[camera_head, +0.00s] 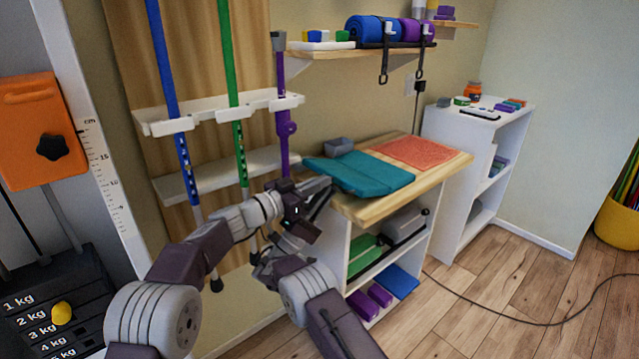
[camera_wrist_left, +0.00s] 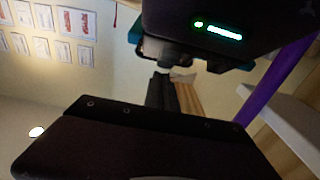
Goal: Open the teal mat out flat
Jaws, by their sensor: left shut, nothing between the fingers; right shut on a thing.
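The teal mat (camera_head: 372,174) lies on the left part of a wooden bench top (camera_head: 440,171). It looks folded over on itself, and its left corner sticks out past the bench edge. My left gripper (camera_head: 316,184) is shut and empty close to that corner. My right gripper (camera_head: 320,202) is crowded against it, shut on the mat's near left edge; the arms partly hide the grip. In the left wrist view, a strip of teal mat (camera_wrist_left: 134,32) shows beside a dark gripper body, and dark shut fingers (camera_wrist_left: 165,92) show in the middle.
A coral mat (camera_head: 420,152) lies at the bench's back right, and a small grey box (camera_head: 339,146) stands behind the teal mat. Blue, green and purple poles (camera_head: 232,90) stand in a wall rack at left. A white shelf unit (camera_head: 470,150) stands right of the bench.

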